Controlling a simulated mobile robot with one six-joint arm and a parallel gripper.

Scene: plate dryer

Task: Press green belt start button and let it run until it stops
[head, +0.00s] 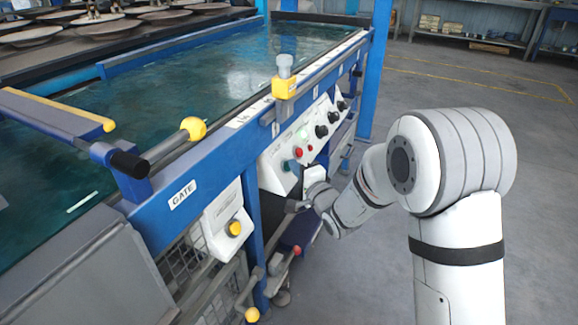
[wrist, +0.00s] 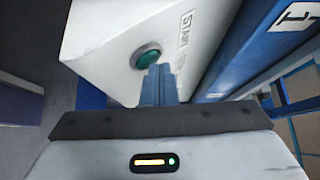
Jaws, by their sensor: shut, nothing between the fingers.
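The green start button (wrist: 149,57) sits in a dark ring on a white box face, with lettering reading START, partly cut, beside it in the wrist view. My gripper (wrist: 160,70) is shut and empty. Its fingertips are right at the button and overlap its lower right edge in the picture; I cannot tell whether they touch it. In the head view my arm reaches down to the front of the white control panel (head: 276,152), and the button cannot be made out clearly there. The belt (head: 200,72) is a wet-looking dark green surface.
Red buttons and black knobs (head: 321,131) line the panel. A yellow-knobbed lever (head: 193,128) and a GATE box with a yellow button (head: 234,228) are at the left. Plates (head: 30,37) lie behind the belt. Open floor (head: 450,95) is at the right.

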